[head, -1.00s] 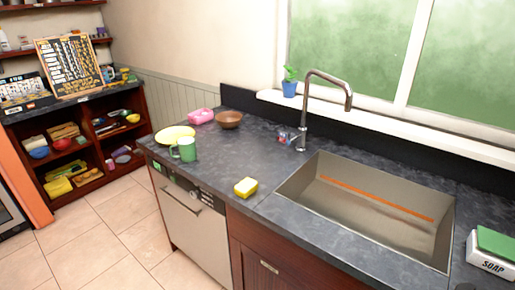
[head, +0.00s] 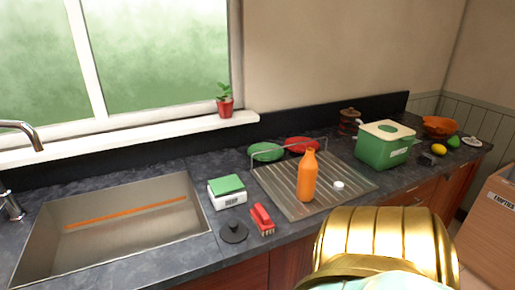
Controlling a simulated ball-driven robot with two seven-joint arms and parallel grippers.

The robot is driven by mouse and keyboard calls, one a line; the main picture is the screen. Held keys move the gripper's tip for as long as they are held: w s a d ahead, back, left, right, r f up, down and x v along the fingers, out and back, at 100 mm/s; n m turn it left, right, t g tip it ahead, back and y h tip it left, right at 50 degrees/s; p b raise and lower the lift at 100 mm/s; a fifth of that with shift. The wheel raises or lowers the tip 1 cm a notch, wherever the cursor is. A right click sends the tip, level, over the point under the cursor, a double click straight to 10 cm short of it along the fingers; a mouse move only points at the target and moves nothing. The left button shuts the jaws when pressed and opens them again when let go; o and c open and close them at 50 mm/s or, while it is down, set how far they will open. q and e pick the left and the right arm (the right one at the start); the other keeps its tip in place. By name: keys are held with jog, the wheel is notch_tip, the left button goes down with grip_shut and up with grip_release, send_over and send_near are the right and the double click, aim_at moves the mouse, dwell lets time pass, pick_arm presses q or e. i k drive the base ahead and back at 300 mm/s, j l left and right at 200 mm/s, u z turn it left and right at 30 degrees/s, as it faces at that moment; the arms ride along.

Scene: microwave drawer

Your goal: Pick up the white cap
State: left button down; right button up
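A small white cap (head: 339,184) lies on the metal drainboard (head: 280,195), just right of an orange bottle (head: 307,177) that stands upright there. The cap is in clear view in the head view, with nothing covering it. A large gold rounded part, which seems to be mine, fills the bottom right of the view in front of the counter. Neither gripper's fingers show in the head view.
A green box (head: 378,152) with a pale lid stands right of the drainboard. A red brush (head: 262,219), a black lid (head: 234,231) and a soap box (head: 227,197) lie left of it. The sink (head: 60,208) is further left.

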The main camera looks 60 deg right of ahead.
aim_at(339, 186)
jog(key=z, duration=2.4)
